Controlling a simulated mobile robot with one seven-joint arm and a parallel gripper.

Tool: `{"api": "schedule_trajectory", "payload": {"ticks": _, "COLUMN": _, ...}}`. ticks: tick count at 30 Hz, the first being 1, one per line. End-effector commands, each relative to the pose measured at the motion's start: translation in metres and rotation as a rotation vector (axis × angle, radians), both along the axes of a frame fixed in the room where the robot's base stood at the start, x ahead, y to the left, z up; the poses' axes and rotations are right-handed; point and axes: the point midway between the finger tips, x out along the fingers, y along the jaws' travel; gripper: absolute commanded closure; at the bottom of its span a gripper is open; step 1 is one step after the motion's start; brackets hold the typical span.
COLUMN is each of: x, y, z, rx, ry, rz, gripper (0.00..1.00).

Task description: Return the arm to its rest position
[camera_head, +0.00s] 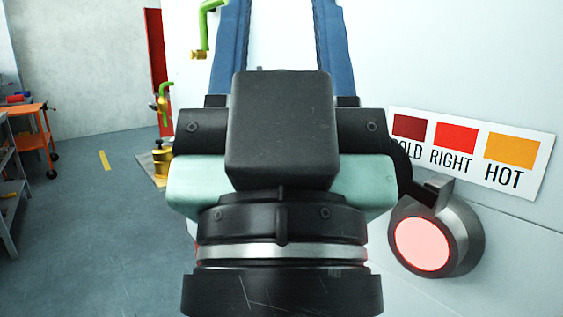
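My gripper (281,20) fills the middle of the view, seen from behind along my arm. My wrist is a black and silver ring with a teal and black body at the bottom centre. Two blue fingers run up from the body, apart from each other, with only bare pale wall showing between them. The gripper looks open and empty. The fingertips are cut off by the top edge. The rest of my arm is out of view.
A sign (468,152) with three colour patches is on the pale wall at right. A round pink-lit lamp (423,243) sits below it, close beside my wrist. Green-handled brass fittings (203,35) stand at left. An orange cart (35,135) is far left; grey floor (95,230) between is open.

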Motion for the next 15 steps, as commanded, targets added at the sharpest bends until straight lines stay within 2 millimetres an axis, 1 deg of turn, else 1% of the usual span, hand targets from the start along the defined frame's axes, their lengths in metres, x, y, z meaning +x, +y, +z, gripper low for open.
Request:
{"api": "schedule_trajectory", "payload": {"ticks": 1, "x": 0.000, "y": 0.000, "z": 0.034, "rx": 0.001, "ry": 0.001, "rz": 0.001, "gripper": 0.54}}
{"api": "schedule_trajectory", "payload": {"ticks": 15, "x": 0.001, "y": 0.001, "z": 0.179, "rx": 0.001, "ry": 0.003, "rz": 0.002, "gripper": 0.54}}
